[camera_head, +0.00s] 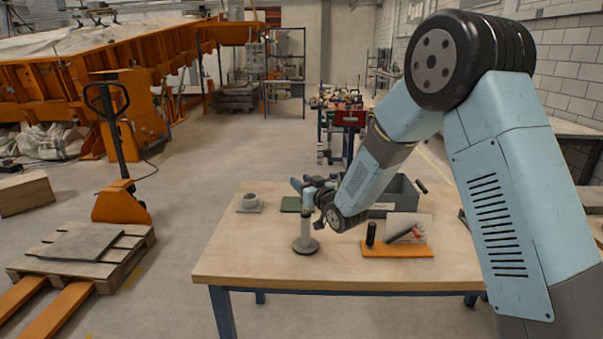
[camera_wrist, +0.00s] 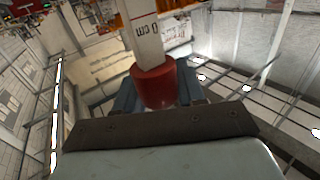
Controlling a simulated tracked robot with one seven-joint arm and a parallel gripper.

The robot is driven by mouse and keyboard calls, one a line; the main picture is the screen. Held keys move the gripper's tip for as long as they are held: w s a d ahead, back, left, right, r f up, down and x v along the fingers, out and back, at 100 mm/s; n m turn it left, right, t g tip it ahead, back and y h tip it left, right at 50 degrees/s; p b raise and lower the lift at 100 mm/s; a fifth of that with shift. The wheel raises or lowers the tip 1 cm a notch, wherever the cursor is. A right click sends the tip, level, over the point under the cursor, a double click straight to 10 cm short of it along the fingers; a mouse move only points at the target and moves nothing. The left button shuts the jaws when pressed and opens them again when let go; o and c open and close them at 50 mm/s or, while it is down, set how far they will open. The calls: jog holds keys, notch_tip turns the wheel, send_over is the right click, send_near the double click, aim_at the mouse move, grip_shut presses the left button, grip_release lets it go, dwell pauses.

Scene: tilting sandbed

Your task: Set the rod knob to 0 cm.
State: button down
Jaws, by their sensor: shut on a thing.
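A pale square rod (camera_wrist: 146,38) runs from the knob. The exact setting cannot be told.
The wooden table (camera_head: 232,262) also holds an orange board (camera_head: 400,250) with a black cylinder (camera_head: 371,234), a grey bin (camera_head: 405,192) and a small pale fitting (camera_head: 250,202). The table's front left is clear. A pallet truck (camera_head: 121,203) stands to the left.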

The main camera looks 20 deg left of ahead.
jog(key=shift+s+d+f, duration=0.15)
jog(key=shift+f, duration=2.4)
jog(key=c, duration=1)
grip_release()
jog(key=shift+f, duration=0.1)
jog(key=shift+o, duration=1.3)
jog(key=shift+d+r, duration=0.15)
jog(key=shift+r, duration=0.1)
jog(key=v, duration=1.3)
jog(key=shift+s+d+f, duration=0.1)
jog(key=shift+s, duration=0.05)
